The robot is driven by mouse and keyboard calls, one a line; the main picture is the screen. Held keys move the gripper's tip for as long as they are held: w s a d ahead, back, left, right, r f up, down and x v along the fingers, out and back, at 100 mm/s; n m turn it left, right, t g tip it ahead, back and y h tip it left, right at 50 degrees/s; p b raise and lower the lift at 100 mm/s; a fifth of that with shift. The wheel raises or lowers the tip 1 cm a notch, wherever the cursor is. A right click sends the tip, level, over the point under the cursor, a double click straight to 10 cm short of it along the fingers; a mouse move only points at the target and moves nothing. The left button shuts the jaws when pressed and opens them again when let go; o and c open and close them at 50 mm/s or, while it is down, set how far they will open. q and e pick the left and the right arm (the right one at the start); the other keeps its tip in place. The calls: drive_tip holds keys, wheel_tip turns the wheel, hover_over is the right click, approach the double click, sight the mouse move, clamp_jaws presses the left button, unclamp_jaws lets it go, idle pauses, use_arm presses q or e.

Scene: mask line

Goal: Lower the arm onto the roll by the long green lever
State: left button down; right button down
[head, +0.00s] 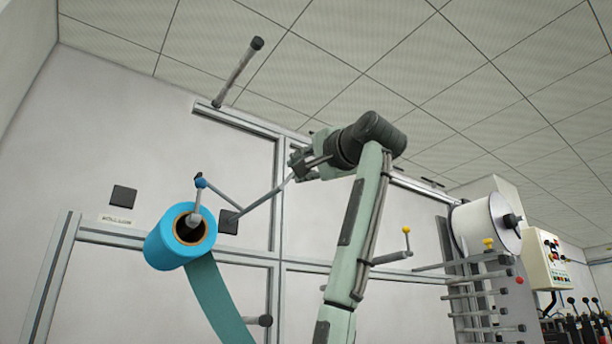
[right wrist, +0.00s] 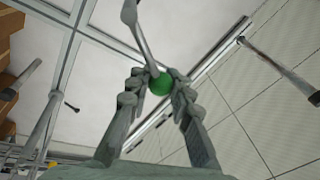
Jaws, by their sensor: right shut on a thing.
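The blue roll (head: 166,246) sits at the left of the head view, its dark core facing me and a teal web running down from it. The long lever (head: 262,200) slants up right from that mount to my right gripper (head: 300,163). In the right wrist view, my right gripper (right wrist: 160,85) is shut on the lever's green knob (right wrist: 160,84). My left gripper is not in view.
Metal frame rails (head: 240,121) run behind on the wall. A grey rod (head: 238,72) sticks out above. At right stand a white roll (head: 478,228), a yellow-knobbed lever (head: 406,232) and a control box (head: 546,260).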

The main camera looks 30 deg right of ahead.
drive_tip(key=n, duration=0.2)
drive_tip(key=a+n+y, duration=0.1)
drive_tip(key=shift+a+r+n+y, duration=0.3)
drive_tip(key=shift+r+n, duration=0.05)
drive_tip(key=shift+n, duration=0.05)
drive_tip(key=n, duration=0.1)
drive_tip(key=a+n+y, duration=0.1)
drive_tip(key=n, duration=0.1)
drive_tip(key=shift+a+r, duration=0.2)
drive_tip(key=shift+a, duration=0.1)
drive_tip(key=n, duration=0.1)
drive_tip(key=a+n+y, duration=0.1)
drive_tip(key=n, duration=0.1)
drive_tip(key=shift+a+g, duration=0.3)
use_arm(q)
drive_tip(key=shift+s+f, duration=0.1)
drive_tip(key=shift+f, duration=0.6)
use_arm(e)
drive_tip(key=shift+a+n, duration=0.25)
drive_tip(key=shift+n, duration=0.35)
drive_tip(key=c, duration=1.3)
unclamp_jaws()
drive_tip(key=shift+s, duration=0.1)
drive_tip(key=shift+c, duration=0.2)
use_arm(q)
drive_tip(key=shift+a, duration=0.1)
use_arm(e)
drive_tip(key=shift+s, duration=0.1)
